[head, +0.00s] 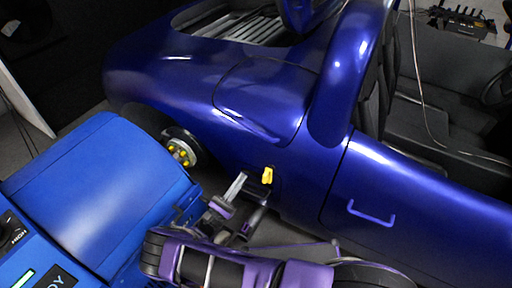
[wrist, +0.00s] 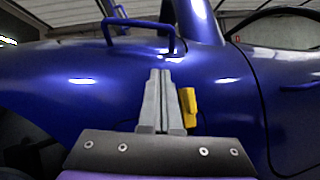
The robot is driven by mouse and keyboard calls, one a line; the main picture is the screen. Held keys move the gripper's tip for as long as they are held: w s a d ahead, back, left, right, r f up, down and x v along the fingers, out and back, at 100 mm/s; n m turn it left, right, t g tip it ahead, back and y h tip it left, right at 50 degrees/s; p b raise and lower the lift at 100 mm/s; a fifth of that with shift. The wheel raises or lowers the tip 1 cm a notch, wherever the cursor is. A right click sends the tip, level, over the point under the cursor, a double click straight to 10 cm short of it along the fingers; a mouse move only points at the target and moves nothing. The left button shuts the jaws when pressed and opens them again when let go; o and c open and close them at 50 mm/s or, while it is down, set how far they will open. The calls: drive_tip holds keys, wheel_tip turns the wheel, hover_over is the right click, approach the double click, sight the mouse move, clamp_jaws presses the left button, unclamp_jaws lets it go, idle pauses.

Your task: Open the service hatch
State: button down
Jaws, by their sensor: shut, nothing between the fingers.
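The car's blue body has a panel outline (head: 262,88) on its rear flank that looks like the service hatch; it appears closed. A blue bar handle (wrist: 138,24) stands out from the body at the top of the wrist view, above my fingertips. A yellow latch or knob (head: 267,175) sits low on the flank, below the panel; the wrist view shows it (wrist: 188,108) just right of my fingers. My gripper (head: 238,184) is shut and empty, left of the yellow piece and in front of the body. It points at the body in the wrist view (wrist: 160,72).
A blue machine (head: 100,190) with a rounded cover stands at the left. A wheel hub (head: 180,152) with yellow nuts is between it and the car. A blue door handle (head: 372,213) juts out at the right. The open cockpit (head: 450,120) is beyond.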

drive_tip(key=shift+s+a+r+p+x, duration=0.1)
drive_tip(key=shift+s+r+p+x, duration=0.25)
drive_tip(key=shift+x, duration=1.75)
drive_tip(key=shift+s+a+r+p+x, duration=0.15)
drive_tip(key=shift+r+p+x, duration=0.35)
drive_tip(key=shift+x, duration=1.6)
drive_tip(key=shift+s+a+r+p+x, duration=0.1)
drive_tip(key=shift+s+r+p+x, duration=0.25)
drive_tip(key=shift+x, duration=1.75)
